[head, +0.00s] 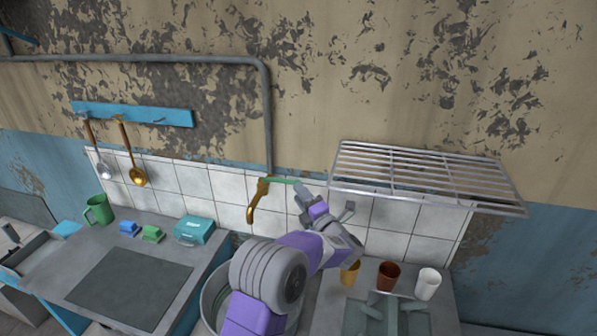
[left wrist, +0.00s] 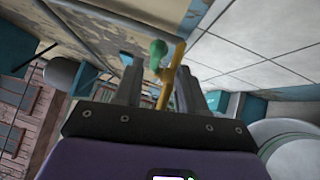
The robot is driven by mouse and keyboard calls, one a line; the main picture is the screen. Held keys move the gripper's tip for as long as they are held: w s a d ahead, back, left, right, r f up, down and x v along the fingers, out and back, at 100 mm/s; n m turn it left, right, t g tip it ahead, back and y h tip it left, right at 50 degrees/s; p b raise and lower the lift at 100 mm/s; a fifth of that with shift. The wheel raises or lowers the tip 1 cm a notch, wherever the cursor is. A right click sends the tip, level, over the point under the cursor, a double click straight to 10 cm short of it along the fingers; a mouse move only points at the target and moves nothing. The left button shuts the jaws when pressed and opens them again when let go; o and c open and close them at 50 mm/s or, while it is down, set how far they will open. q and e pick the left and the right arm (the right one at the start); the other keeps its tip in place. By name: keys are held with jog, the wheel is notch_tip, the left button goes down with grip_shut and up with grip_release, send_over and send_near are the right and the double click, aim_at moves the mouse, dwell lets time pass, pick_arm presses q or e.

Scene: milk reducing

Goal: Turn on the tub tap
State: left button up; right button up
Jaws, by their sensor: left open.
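The tub tap (head: 255,202) is a brass spout on the tiled wall, with a green handle (head: 283,180) reaching right from its top. My left gripper (head: 320,203) is open near the right end of the handle. In the left wrist view the green handle's rounded end (left wrist: 157,48) and the brass tap (left wrist: 174,65) show ahead, between the open fingers of my left gripper (left wrist: 160,82). I cannot tell whether a finger touches the handle. The metal tub (head: 212,293) is below the tap, partly hidden by my left arm.
A wire rack (head: 430,176) juts from the wall on the right. A brown cup (head: 388,275) and a white cup (head: 428,283) stand on the right counter. A pipe (head: 266,120) runs down to the tap. A green mug (head: 99,209) stands on the left counter.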

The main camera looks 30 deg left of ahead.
aim_at(287, 181)
pick_arm(q)
jog(key=x, duration=0.7)
jog(key=shift+s+a+r+p, duration=0.2)
jog(key=shift+s+r+p, duration=0.05)
jog(key=shift+s+p, duration=0.15)
jog(key=shift+w, duration=0.1)
grip_shut()
